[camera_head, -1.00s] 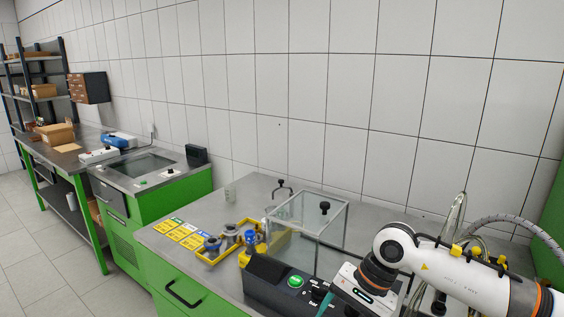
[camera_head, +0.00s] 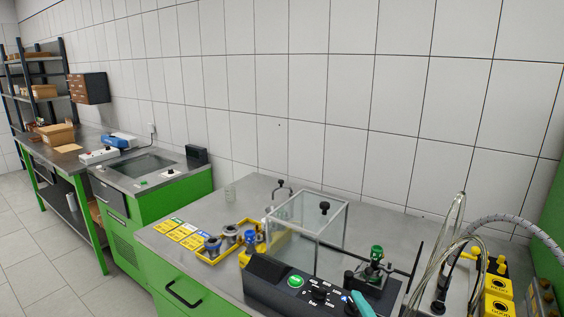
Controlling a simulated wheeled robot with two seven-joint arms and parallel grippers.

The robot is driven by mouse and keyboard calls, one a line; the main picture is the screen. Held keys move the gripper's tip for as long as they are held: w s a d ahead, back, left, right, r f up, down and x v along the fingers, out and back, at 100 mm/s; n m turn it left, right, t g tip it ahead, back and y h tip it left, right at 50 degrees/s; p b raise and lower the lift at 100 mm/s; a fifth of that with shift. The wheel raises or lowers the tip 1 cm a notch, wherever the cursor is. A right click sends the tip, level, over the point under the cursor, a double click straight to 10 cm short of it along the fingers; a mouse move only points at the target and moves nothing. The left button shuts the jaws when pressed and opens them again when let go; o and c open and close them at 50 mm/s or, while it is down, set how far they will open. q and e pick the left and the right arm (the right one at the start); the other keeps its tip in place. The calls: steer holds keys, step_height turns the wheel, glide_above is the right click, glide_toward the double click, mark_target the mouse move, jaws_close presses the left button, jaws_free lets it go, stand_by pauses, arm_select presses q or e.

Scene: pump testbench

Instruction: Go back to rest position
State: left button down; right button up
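Neither of my grippers can be made out in the head view, and no arm link shows over the bench. A small teal piece (camera_head: 362,304) shows at the bottom edge in front of the black control panel (camera_head: 290,288). I cannot tell what it belongs to. The steel worktop (camera_head: 190,237) of the test bench is in plain sight.
A clear box (camera_head: 305,220) stands on the bench behind the panel. A yellow tray (camera_head: 208,257) holds pump parts. A green-topped valve (camera_head: 376,256), clear hoses (camera_head: 452,235) and yellow-labelled blocks (camera_head: 497,285) are at the right.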

steer(key=s+d+f+m+g+h, duration=0.25)
steer(key=s+f+m+g, duration=0.2)
steer(key=f, duration=0.25)
steer(key=s+d+f+m+g+h, duration=0.1)
steer(key=s+d+f+m+g, duration=0.25)
steer(key=s+f, duration=0.25)
steer(key=s+d+f+m+g, duration=0.1)
steer(key=s+f+m+g, duration=0.2)
steer(key=s, duration=0.4)
steer(key=s+d+f+m+g, duration=0.1)
steer(key=s+f+m+g, duration=0.2)
steer(key=s, duration=0.4)
step_height(320, 180, down, 26)
steer(key=n+g, duration=0.1)
steer(key=s+d+f+g, duration=0.1)
steer(key=s+d+f, duration=0.2)
steer(key=s+f, duration=1.3)
steer(key=shift+s+f+n, duration=0.3)
steer(key=shift+s+f, duration=0.1)
